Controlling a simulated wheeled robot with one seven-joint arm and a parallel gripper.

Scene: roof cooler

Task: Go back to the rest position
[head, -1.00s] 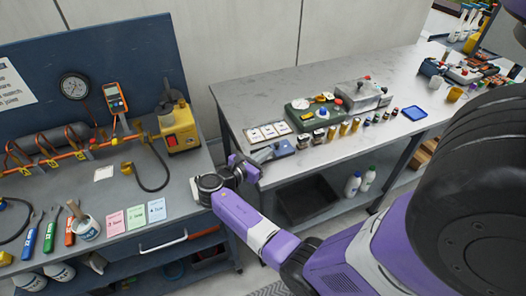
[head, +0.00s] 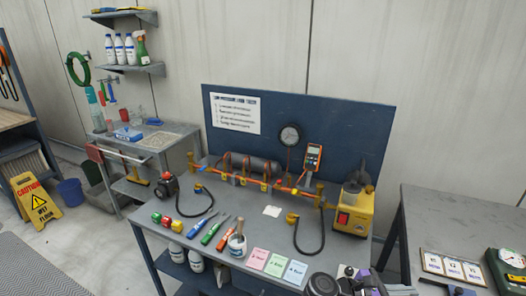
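My gripper (head: 362,281) shows at the bottom edge of the head view, dark and purple, beside a round black wrist joint. It is at the front right corner of the workbench (head: 222,262), to the right of the blue card (head: 294,271). Most of my arm is below the picture. The fingers are small and partly cut off, so I cannot tell whether they are open or shut, and I see nothing clearly held.
A grey table (head: 440,215) stands at right. At left are a sink table (head: 185,133), a yellow wet-floor sign (head: 36,200) and a blue bucket (head: 71,193), with open floor in front.

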